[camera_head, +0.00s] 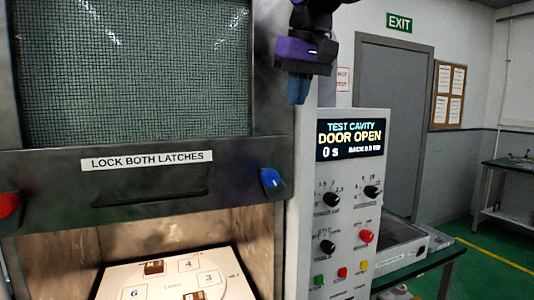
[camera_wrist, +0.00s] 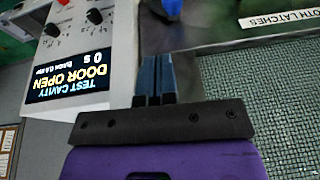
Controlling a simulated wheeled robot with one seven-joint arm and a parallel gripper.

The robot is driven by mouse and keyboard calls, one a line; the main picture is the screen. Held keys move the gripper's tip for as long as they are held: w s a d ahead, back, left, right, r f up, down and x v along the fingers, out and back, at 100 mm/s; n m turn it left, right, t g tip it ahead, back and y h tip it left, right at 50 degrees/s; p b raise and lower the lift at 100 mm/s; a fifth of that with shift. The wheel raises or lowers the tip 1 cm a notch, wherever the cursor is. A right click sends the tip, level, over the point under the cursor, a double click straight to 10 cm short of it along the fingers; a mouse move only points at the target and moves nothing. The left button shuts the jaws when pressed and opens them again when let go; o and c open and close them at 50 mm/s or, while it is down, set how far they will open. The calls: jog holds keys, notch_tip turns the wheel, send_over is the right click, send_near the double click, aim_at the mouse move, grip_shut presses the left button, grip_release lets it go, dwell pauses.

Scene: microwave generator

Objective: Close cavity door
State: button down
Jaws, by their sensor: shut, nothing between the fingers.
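The cavity door (camera_head: 140,185) is a dark panel with a mesh window (camera_head: 130,75), a slot-like handle (camera_head: 150,198) and a "LOCK BOTH LATCHES" label. The cavity (camera_head: 250,250) is open below it. A blue latch knob (camera_head: 271,180) sits at the door's lower right and a red one (camera_head: 8,205) at its lower left. The display (camera_head: 350,139) reads "DOOR OPEN". My gripper (camera_head: 298,92) is shut and empty, pointing down near the door's upper right edge, above the blue knob. In the wrist view its blue fingers (camera_wrist: 153,98) are together over the door's frame; contact cannot be told.
A white numbered tray (camera_head: 130,290) with small brown blocks (camera_head: 153,267) lies inside the cavity. The control panel (camera_head: 345,230) with knobs and buttons stands right of the door. A bench with a grey-lidded box (camera_head: 400,250) is beyond it. Floor at far right is clear.

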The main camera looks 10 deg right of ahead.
jog(key=w+a, duration=0.2)
send_near(274, 156)
jog(key=f, duration=0.2)
jog(key=s+a+f, duration=0.1)
jog(key=f, duration=0.4)
jog(key=shift+s+a+f, duration=0.1)
jog(key=shift+s+a, duration=0.15)
jog(key=shift+s, duration=0.15)
jog(key=shift+a+f, duration=0.15)
jog(key=shift+f, duration=0.55)
jog(key=shift+f, duration=0.1)
